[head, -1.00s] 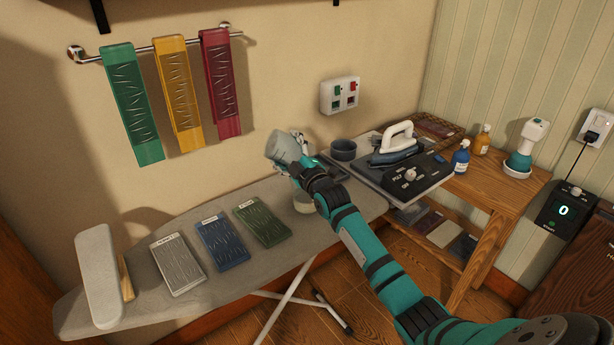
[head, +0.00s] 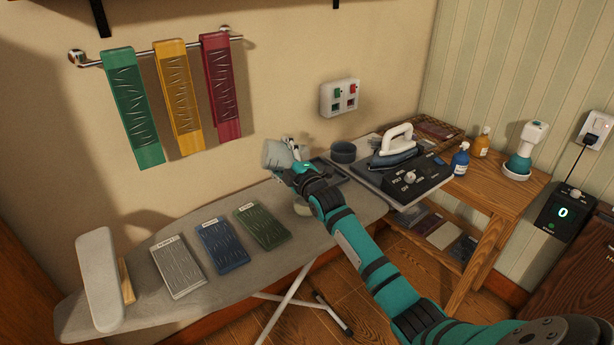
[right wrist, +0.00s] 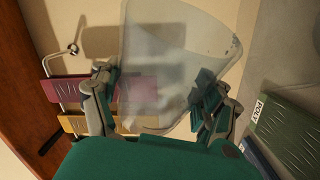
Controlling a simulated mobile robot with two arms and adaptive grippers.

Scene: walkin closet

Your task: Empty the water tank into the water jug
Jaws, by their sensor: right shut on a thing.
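My right gripper (head: 296,158) is shut on a translucent grey container, which looks like the water tank (head: 272,156). It holds the tank above the far side of the ironing board, near the wall. The tank also shows in the right wrist view (right wrist: 172,55), between the two fingers (right wrist: 155,95). I cannot tell whether water is in it. My left gripper is not in view.
The ironing board (head: 190,215) carries grey, blue and green folded cloths and a pale padded block (head: 98,280). A dark round cup (head: 343,151) and an iron (head: 396,144) on its station stand right of my gripper. Bottles (head: 460,160) stand on the wooden table. Three cloths hang on a rail.

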